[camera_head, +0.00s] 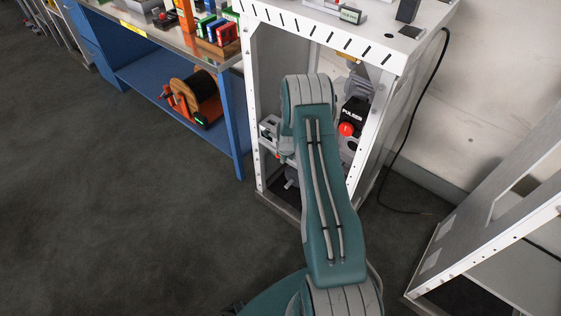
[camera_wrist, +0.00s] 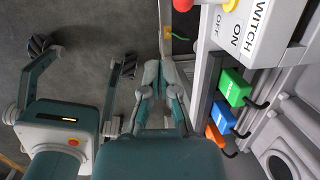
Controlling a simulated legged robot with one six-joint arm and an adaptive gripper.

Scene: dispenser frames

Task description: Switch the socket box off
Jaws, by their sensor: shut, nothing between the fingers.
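The socket box (camera_wrist: 208,75) is at the right of the wrist view. It is a grey strip with a green plug (camera_wrist: 233,86), a blue plug (camera_wrist: 222,117) and an orange plug (camera_wrist: 214,137) in it. A white switch housing (camera_wrist: 250,30) marked SWITCH, ON and OFF is at its upper end. A red knob (camera_wrist: 183,5) shows at the top edge, partly cut off. I cannot tell the switch's position. My gripper (camera_wrist: 161,70) is shut and empty, to the left of the box and apart from it. In the head view my arm hides most of this area.
In the head view a white cabinet frame (camera_head: 254,110) surrounds my arm. A black unit marked PULSED (camera_head: 353,108) with a red button (camera_head: 346,129) is inside. A blue workbench (camera_head: 238,140) with a cable reel (camera_head: 198,93) stands left. Open floor (camera_head: 120,210) lies left.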

